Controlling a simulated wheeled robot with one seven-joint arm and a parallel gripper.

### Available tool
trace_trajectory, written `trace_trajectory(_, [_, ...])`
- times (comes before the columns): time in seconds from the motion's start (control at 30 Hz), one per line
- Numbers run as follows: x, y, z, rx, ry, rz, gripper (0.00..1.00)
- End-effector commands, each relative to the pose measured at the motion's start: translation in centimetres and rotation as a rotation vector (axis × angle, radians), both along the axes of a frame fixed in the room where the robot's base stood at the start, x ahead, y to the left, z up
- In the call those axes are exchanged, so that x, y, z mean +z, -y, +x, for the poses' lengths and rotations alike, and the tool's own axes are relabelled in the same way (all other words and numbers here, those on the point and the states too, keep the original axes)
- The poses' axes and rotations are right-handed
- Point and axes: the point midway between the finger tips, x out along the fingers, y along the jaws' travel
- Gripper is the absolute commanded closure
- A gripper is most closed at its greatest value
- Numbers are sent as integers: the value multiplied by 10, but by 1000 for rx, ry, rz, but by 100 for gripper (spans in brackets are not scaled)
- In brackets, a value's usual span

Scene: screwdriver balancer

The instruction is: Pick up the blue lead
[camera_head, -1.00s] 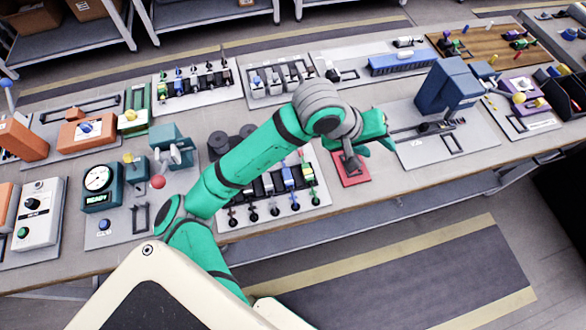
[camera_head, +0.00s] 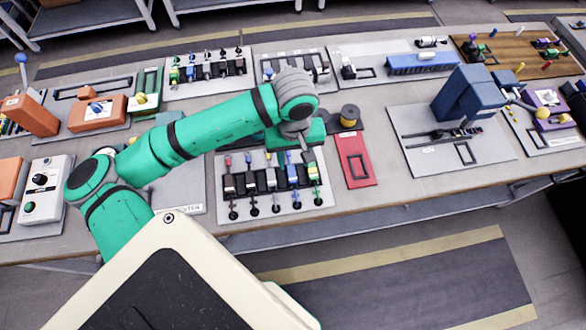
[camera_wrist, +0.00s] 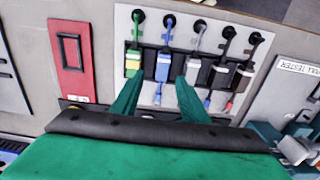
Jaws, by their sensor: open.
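The blue lead (camera_wrist: 162,66) is on a grey board of several coloured leads, between a green-yellow lead (camera_wrist: 133,58) and a grey lead (camera_wrist: 191,70) in the wrist view. In the head view the blue lead (camera_head: 293,176) is second from the right on that board. My gripper (camera_wrist: 157,82) is open, with one finger at each side of the blue lead's line in the wrist view. Nothing shows between the fingers but the lead below; its height above the lead is hard to judge.
A red plate (camera_head: 355,160) with a slot lies just right of the board. A blue block device (camera_head: 468,95) stands further right. Another rack of coloured leads (camera_head: 208,68) sits behind. Neighbouring leads are close on both sides of the blue one.

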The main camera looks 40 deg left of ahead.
Motion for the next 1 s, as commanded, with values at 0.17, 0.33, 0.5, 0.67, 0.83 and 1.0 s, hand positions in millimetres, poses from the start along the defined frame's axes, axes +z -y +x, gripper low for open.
trace_trajectory(0.17, [-11, 1, 0, -2, 1, -1, 59])
trace_trajectory(0.33, [-29, 0, -1, -5, -1, -1, 59])
trace_trajectory(0.5, [-52, -1, -2, -9, 1, -2, 59])
trace_trajectory(0.67, [-62, -1, -2, -10, 2, -2, 59])
trace_trajectory(0.83, [-62, -1, -2, -8, 2, -2, 59])
trace_trajectory(1.0, [-62, -1, -2, -8, 2, -2, 90])
